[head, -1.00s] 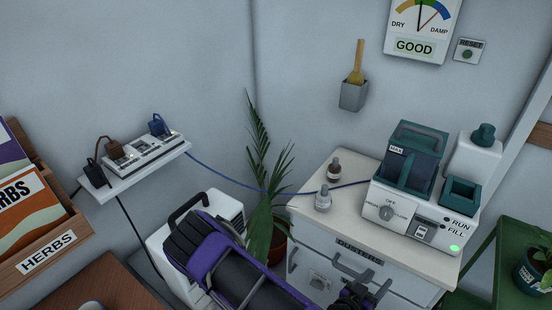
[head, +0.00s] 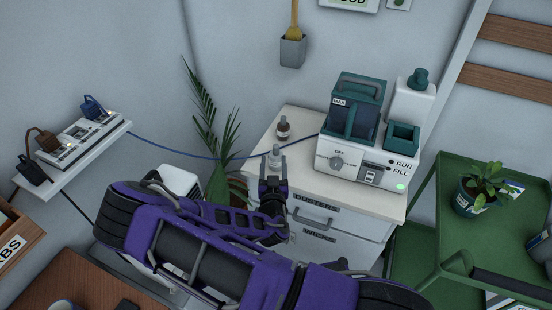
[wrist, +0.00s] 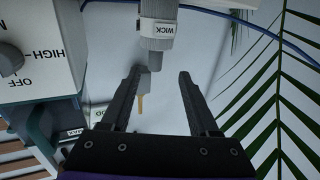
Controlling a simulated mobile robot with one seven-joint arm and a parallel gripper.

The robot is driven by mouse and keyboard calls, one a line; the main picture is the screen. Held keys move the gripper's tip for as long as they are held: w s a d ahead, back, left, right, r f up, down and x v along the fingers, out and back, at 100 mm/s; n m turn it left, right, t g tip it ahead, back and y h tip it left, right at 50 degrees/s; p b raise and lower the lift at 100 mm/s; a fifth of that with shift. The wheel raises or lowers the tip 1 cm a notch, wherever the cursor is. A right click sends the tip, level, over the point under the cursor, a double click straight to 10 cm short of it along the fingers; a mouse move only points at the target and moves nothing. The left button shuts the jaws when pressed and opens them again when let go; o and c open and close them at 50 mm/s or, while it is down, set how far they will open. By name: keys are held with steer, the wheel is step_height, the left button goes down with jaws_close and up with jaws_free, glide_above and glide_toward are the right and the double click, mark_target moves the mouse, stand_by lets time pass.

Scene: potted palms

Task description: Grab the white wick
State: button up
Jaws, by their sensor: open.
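The white wick bottle (head: 276,154) is a small pale bottle with a narrow neck, standing at the near left of the white cabinet top. In the wrist view it appears upside down at the top (wrist: 158,28), with a WICK label and its neck pointing down. My gripper (head: 274,170) is open and empty just in front of the bottle in the head view. In the wrist view its two fingers (wrist: 159,74) are spread apart, and the bottle's neck lies in line with the gap between them. The fingers hide the bottle's lower part in the head view.
A dark dropper bottle (head: 283,128) stands behind the wick bottle. A white and teal humidifier (head: 345,160) is to the right, with a blue cable (head: 230,157) running left. A potted palm (head: 212,130) stands left of the cabinet (head: 300,120). A green cart (head: 450,245) is at right.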

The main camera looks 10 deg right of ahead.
mark_target(276, 151)
steer(key=shift+w+d, duration=0.35)
steer(key=shift+w, duration=0.7)
steer(key=shift+w+d, duration=0.3)
steer(key=shift+w, duration=0.75)
steer(key=shift+w+d, duration=0.35)
steer(key=shift+w, duration=0.7)
jaws_close()
